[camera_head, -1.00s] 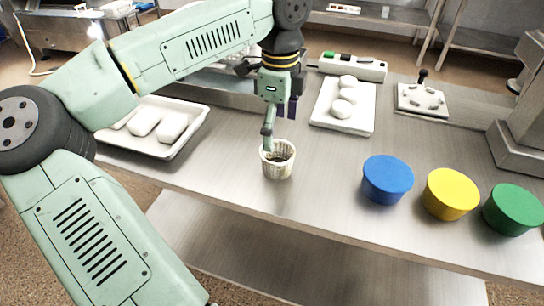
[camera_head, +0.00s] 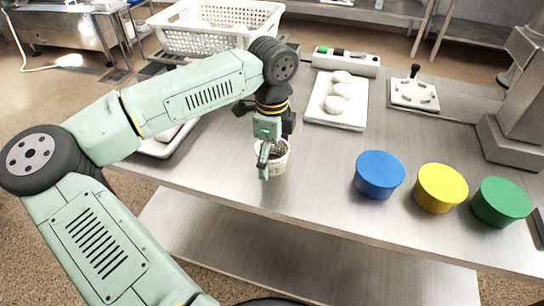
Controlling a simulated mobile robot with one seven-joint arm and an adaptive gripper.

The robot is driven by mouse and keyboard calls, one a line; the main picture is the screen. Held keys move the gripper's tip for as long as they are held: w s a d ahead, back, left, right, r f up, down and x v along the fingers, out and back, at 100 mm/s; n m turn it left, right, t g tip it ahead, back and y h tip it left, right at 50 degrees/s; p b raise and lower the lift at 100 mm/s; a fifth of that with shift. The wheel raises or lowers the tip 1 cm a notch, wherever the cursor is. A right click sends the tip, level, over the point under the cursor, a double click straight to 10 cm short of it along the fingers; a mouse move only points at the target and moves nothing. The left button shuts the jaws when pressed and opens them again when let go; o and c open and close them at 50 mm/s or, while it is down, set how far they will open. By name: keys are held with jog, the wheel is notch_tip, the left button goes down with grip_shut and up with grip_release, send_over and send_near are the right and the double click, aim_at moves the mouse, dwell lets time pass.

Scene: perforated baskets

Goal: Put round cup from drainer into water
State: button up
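A small round cup (camera_head: 281,158), whitish with a perforated or ribbed wall and a dark inside, stands upright on the metal table near its front edge. My gripper (camera_head: 265,165) points down at it. One pale green finger overlaps the cup's left front side, and the rest of the gripper covers part of its rim. I cannot tell whether the finger is in front of the wall or touching it, or whether the gripper is closed on the cup. No water is clearly visible. A large white perforated basket (camera_head: 206,42), perhaps the drainer, stands at the back left.
Blue (camera_head: 380,175), yellow (camera_head: 440,188) and green (camera_head: 501,202) round blocks stand to the right. A white tray with several pale round pieces (camera_head: 338,119) lies behind the cup. Another white tray (camera_head: 160,150) is partly behind my arm. The table between cup and blue block is clear.

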jog(key=c, duration=1)
jog(key=shift+r, duration=0.1)
jog(key=shift+c, duration=0.2)
